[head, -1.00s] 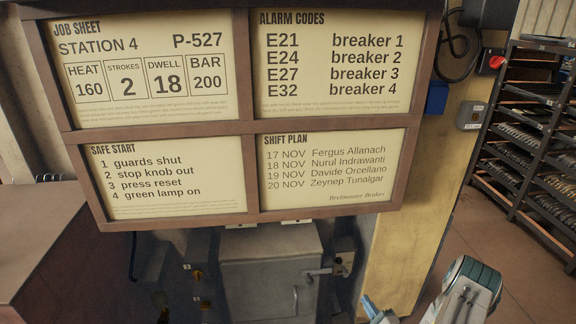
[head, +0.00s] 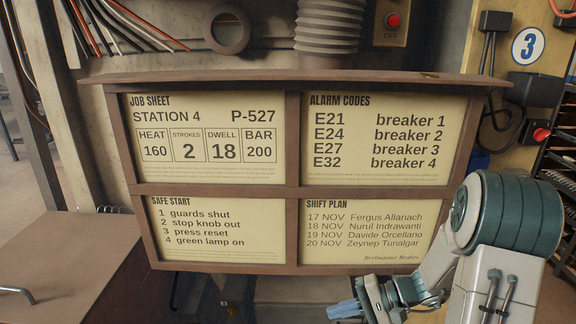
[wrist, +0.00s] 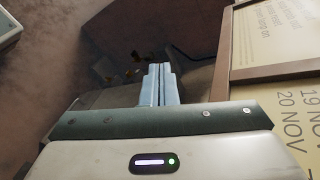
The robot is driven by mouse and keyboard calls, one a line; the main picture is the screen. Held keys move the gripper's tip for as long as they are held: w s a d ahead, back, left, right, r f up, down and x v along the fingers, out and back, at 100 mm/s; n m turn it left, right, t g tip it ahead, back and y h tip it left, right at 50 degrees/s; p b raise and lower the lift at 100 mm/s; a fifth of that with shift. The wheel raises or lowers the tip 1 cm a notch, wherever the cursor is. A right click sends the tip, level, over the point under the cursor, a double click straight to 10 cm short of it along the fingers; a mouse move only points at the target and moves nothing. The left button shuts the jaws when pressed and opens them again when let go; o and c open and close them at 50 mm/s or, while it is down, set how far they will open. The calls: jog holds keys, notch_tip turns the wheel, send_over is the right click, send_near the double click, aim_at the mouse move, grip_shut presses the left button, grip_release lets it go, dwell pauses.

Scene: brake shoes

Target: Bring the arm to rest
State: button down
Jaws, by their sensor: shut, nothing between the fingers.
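My gripper (head: 345,311) shows at the lower middle of the head view, in front of the bottom edge of the notice board, with my arm bent at the lower right. In the wrist view my gripper (wrist: 158,68) has its two light-blue fingers pressed together with nothing between them. The brown-framed notice board (head: 293,190) fills the middle of the head view, with four panels: job sheet, alarm codes, safe start and shift plan. Its edge also shows in the wrist view (wrist: 226,70), to the right of the fingers.
A red OFF button (head: 392,20) sits above the board, beside a grey bellows (head: 327,25). A brown cabinet (head: 75,250) stands at the left.

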jog(key=s+d+r+n+t+h+p, duration=0.1)
jog(key=s+r+h+p, duration=0.3)
jog(key=r, duration=0.7)
jog(key=s+d+r+n+t+h+p, duration=0.1)
jog(key=s+r+n+h+p, duration=0.3)
jog(key=s+r+h, duration=0.5)
notch_tip(320, 180, up, 2)
jog(key=shift+s+d+p, duration=0.6)
jog(key=shift+s+p, duration=0.1)
jog(key=shift+p, duration=0.1)
